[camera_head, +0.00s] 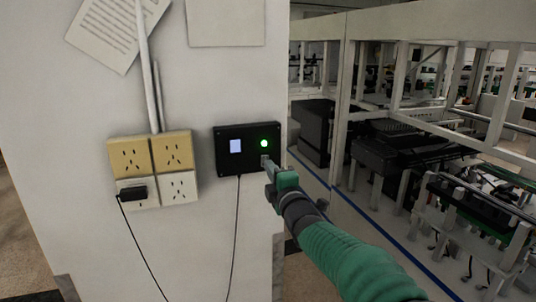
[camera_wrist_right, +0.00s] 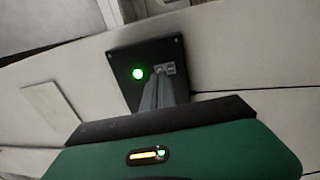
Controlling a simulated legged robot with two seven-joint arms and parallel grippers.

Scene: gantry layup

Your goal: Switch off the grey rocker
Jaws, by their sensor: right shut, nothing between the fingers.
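A black control box (camera_head: 247,165) is mounted on the white wall, with a pale lit screen (camera_head: 236,146) and a round green light (camera_head: 264,143). The light glows green in the right wrist view (camera_wrist_right: 138,73) too. The small grey rocker (camera_wrist_right: 167,69) sits beside the light on the box face. It is partly hidden by my fingers, and I cannot tell which way it is tipped. My right gripper (camera_head: 267,165) is shut and empty, its fingertips (camera_wrist_right: 157,78) at or just in front of the rocker; contact is unclear. My left gripper is not in view.
Beige and white sockets (camera_head: 171,151) are left of the box, with a black plug (camera_head: 138,190) and hanging cables. A conduit (camera_head: 148,75) and papers (camera_head: 106,28) are above. The wall ends just right of the box; frames and machines (camera_head: 400,150) stand beyond.

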